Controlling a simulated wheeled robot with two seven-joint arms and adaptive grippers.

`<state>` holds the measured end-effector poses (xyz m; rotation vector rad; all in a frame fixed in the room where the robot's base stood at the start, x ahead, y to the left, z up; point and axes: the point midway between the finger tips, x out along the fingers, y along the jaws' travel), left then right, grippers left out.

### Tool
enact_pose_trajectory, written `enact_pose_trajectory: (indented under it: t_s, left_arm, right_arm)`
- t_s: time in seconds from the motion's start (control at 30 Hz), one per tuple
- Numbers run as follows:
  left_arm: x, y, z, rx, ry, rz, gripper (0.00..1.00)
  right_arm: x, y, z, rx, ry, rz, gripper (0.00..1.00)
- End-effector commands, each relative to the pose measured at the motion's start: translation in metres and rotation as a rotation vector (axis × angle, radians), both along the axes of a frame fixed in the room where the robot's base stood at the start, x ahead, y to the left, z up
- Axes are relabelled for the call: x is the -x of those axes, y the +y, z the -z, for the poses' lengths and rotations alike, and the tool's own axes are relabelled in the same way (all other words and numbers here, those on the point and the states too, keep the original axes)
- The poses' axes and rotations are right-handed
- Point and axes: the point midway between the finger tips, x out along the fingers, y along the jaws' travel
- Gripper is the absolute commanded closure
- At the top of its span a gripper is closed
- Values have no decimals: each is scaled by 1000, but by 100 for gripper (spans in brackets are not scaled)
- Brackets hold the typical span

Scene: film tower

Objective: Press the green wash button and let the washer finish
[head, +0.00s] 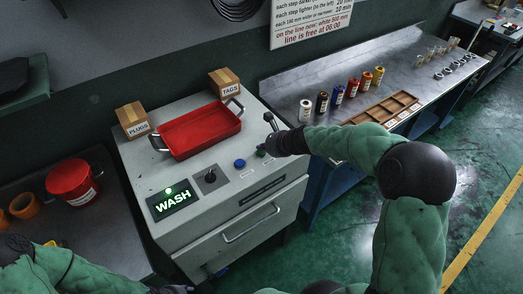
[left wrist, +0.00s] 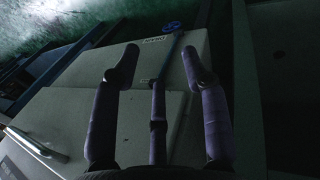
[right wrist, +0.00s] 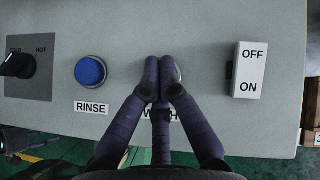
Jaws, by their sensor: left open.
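The washer (head: 215,165) is a pale grey cabinet. Its display (head: 173,200) shows WASH in green letters, with a lit green lamp above it. My right gripper (head: 266,150) is at the right end of the washer's front panel. In the right wrist view its fingertips (right wrist: 164,66) are together over the wash button (right wrist: 178,72), of which only a thin edge shows. They also partly cover the WASH label (right wrist: 170,115). I cannot tell if the button is pushed in. My left gripper (left wrist: 160,62) is open and empty, low by the cabinet's side.
A blue RINSE button (right wrist: 90,71), a dark knob (right wrist: 17,65) and an OFF/ON switch (right wrist: 249,70) flank the wash button. A red tray (head: 200,130) and boxes marked PLUGS (head: 133,119) and TAGS (head: 224,82) stand on top. A steel bench (head: 335,75) with coloured canisters is at right.

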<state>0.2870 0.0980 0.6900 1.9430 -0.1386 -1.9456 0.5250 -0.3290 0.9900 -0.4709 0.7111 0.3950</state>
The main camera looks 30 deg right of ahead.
Motion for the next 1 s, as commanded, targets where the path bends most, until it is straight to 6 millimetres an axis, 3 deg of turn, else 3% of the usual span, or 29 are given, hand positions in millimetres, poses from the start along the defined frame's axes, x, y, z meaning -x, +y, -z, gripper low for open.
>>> enact_pose_trajectory:
  t_s: [0.23,0.67,1.0]
  left_arm:
    - [0,0,-13,0,0,0,55]
    - [0,0,-15,0,0,0,55]
    - [0,0,-43,0,0,0,55]
  right_arm:
    - [0,0,-14,0,0,0,100]
    - [0,0,-16,0,0,0,100]
    - [0,0,-45,0,0,0,100]
